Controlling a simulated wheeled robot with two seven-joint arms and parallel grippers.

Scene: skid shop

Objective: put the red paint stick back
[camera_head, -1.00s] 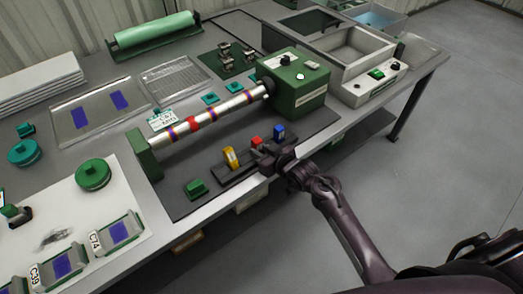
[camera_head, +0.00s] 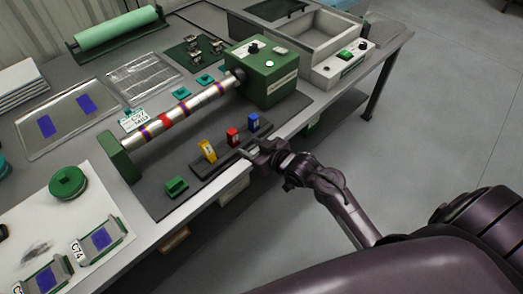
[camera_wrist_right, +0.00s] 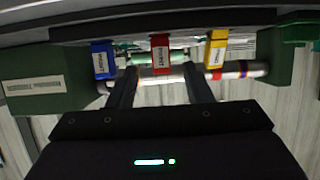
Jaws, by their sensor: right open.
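The red paint stick (camera_head: 232,137) stands in a dark rack (camera_head: 203,171) on the bench, between the yellow stick (camera_head: 208,150) and the blue stick (camera_head: 253,121). My right gripper (camera_head: 253,149) is open and empty, just in front of the rack on the bench's front-edge side. In the right wrist view the red stick (camera_wrist_right: 160,54) shows beyond the gap between the open fingers (camera_wrist_right: 161,80), apart from them as far as I can tell. The lower part of the red stick is hidden in the rack. My left gripper is not in view.
A striped roller (camera_head: 165,121) runs behind the rack between a green end block (camera_head: 119,157) and a green motor box (camera_head: 267,74). A small green block (camera_head: 176,186) lies left of the rack. The floor in front of the bench is free.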

